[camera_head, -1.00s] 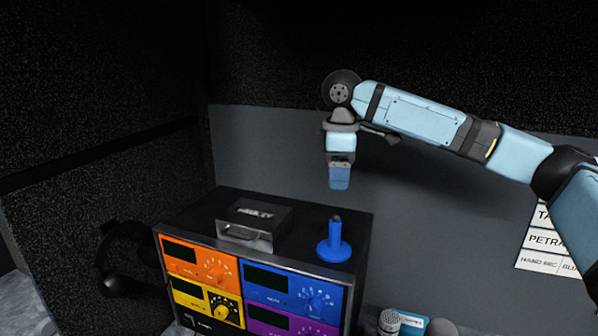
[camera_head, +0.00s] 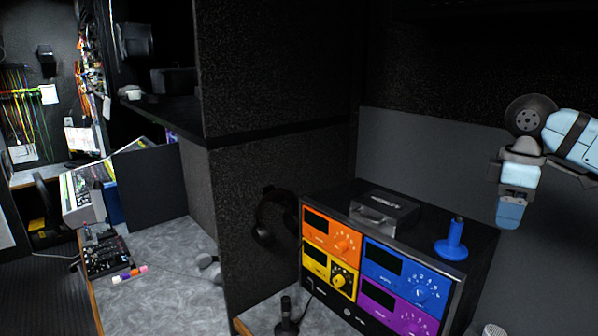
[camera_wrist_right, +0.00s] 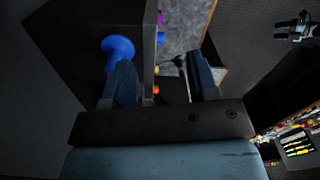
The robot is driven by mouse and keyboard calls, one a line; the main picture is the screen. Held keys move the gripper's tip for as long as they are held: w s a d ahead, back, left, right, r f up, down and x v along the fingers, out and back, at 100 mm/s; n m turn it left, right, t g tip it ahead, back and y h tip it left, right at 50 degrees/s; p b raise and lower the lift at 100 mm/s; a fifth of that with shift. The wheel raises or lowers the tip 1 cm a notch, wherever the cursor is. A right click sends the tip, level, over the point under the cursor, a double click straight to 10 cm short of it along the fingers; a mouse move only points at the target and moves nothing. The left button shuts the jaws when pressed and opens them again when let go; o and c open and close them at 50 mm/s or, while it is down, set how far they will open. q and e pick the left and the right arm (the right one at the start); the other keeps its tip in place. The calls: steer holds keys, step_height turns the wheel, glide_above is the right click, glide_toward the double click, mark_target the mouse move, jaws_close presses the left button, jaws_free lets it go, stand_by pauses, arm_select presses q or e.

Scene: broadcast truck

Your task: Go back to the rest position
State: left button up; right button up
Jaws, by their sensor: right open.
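My right gripper (camera_head: 509,212) hangs fingers down at the right of the head view, above and to the right of the rack unit (camera_head: 350,190). In the right wrist view my right gripper (camera_wrist_right: 165,82) shows two blue fingers apart with nothing between them. A blue stand with a round base (camera_head: 452,244) stands upright on the rack unit, apart from the gripper. It also shows in the right wrist view (camera_wrist_right: 117,47), beside one finger.
The rack unit has orange (camera_head: 329,234), yellow, blue and purple panels. A black case (camera_head: 384,210) lies on top. Headphones (camera_head: 270,215) hang on the dark partition (camera_head: 270,90). A grey counter (camera_head: 165,285) with a small mixer (camera_head: 107,252) is at the left.

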steer(key=s+a+f+t+y, duration=0.1)
steer(key=a+f+t+y, duration=0.15)
steer(key=a+f, duration=1.15)
steer(key=s+a+f+t+y, duration=0.2)
steer(key=a+f+y, duration=0.2)
steer(key=a+f, duration=1)
steer(key=s+d+f+m+t, duration=0.1)
steer(key=s+f+m+t, duration=0.1)
steer(key=s+f, duration=0.35)
steer(key=s+d+f+m+t, duration=0.2)
steer(key=s+f, duration=0.1)
steer(key=f, duration=0.5)
arm_select(q)
steer(key=shift+r, duration=0.2)
arm_select(e)
steer(key=s+d+f+m+t+h, duration=0.1)
steer(key=s+d+f, duration=0.3)
steer(key=s, duration=0.4)
steer(key=s+d+f+m+t+h, duration=0.1)
steer(key=s+d+f+m+h, duration=0.1)
steer(key=s, duration=0.6)
step_height(320, 180, down, 3)
steer(key=shift+d+r+m, duration=0.1)
steer(key=shift+d+m, duration=0.5)
steer(key=shift+d, duration=0.5)
steer(key=shift+t+h, duration=0.25)
